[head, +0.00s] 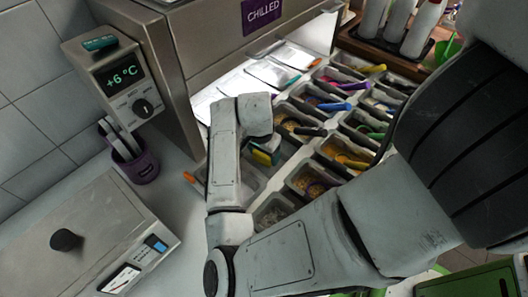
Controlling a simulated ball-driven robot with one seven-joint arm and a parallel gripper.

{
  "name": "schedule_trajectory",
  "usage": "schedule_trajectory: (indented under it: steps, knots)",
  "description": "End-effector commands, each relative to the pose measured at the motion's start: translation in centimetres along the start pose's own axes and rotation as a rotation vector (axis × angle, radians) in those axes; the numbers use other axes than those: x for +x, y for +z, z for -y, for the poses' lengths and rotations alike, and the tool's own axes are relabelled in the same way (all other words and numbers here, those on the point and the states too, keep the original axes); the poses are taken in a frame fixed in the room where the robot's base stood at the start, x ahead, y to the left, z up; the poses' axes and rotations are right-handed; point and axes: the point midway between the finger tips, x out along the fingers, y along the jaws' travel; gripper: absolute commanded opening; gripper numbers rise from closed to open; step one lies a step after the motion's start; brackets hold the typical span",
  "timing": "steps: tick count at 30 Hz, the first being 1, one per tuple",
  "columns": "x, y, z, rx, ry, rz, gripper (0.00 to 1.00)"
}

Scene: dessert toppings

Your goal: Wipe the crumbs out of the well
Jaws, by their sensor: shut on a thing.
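My gripper (266,147) is at the left end of the topping wells, just below my pale wrist. It is shut on a small yellow sponge-like block (263,158), which is partly hidden by my gripper and arm. The block is over or in a grey well (252,187) whose inside is largely hidden behind my arm. I cannot make out crumbs in it, nor tell whether the block touches its floor.
Several wells with toppings and coloured scoop handles run right, such as one with brown bits (312,183). An orange handle (189,177) pokes out left of my arm. A purple cup (140,167) and steel box (85,240) stand left. The chilled cabinet (225,45) rises behind.

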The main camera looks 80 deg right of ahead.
Motion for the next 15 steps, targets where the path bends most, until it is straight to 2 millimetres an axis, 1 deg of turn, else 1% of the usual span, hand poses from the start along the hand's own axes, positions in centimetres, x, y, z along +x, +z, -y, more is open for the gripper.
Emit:
schedule_trajectory:
  steps: [15]
  knots:
    - [0.69, 0.10, 0.00, 0.000, 0.000, 0.000, 0.46]
